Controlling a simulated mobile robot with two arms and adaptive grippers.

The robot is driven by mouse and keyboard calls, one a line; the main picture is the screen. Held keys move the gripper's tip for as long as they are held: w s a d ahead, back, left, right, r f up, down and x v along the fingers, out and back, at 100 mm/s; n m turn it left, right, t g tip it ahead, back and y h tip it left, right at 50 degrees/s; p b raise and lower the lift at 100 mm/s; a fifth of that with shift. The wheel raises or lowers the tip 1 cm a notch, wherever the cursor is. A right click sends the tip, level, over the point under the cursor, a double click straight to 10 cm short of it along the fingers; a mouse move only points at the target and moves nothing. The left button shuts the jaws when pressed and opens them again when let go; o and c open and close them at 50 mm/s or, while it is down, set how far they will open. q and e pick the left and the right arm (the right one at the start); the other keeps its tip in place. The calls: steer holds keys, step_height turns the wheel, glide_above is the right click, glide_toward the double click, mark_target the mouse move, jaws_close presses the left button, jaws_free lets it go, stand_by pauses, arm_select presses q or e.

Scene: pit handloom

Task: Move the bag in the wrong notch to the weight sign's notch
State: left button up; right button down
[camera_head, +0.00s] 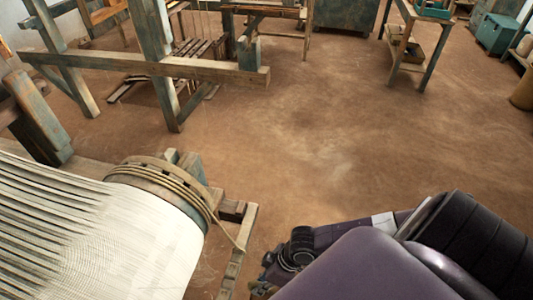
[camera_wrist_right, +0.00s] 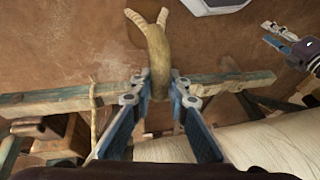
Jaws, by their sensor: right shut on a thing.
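In the right wrist view, my right gripper (camera_wrist_right: 160,92) is shut on a tan, curved, cloth-like thing, which looks like the bag (camera_wrist_right: 156,50). Its thick body bends over between the fingertips, and two pale ends stick out at the top. The head view shows my right arm at the lower right, with its fingers and the bag hidden. A gripper with blue fingers at the upper right of the wrist view looks like my left gripper (camera_wrist_right: 280,40); its opening is unclear. I cannot make out the weight sign or its notch in either view.
A loom roller wrapped in white threads (camera_head: 140,240) ends in a wooden disc wound with rope (camera_head: 165,180). A worn wooden beam (camera_wrist_right: 60,103) crosses the wrist view, with a cord (camera_wrist_right: 94,115) over it. Loom posts (camera_head: 155,60) stand behind; the brown floor (camera_head: 330,130) is clear.

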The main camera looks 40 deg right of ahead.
steer(key=shift+w+a+f+b, duration=0.1)
steer(key=shift+w+a+b, duration=1)
steer(key=shift+w, duration=0.45)
steer(key=shift+w+a+b, duration=0.8)
steer(key=shift+w+a, duration=0.5)
steer(key=shift+w, duration=0.25)
steer(key=shift+w+a+f+b, duration=0.1)
steer(key=shift+w+a+b, duration=1)
steer(key=shift+w, duration=0.45)
steer(key=shift+a+f, duration=0.1)
steer(key=shift+f, duration=0.65)
steer(key=shift+s+f, duration=0.1)
steer(key=shift+f, duration=0.2)
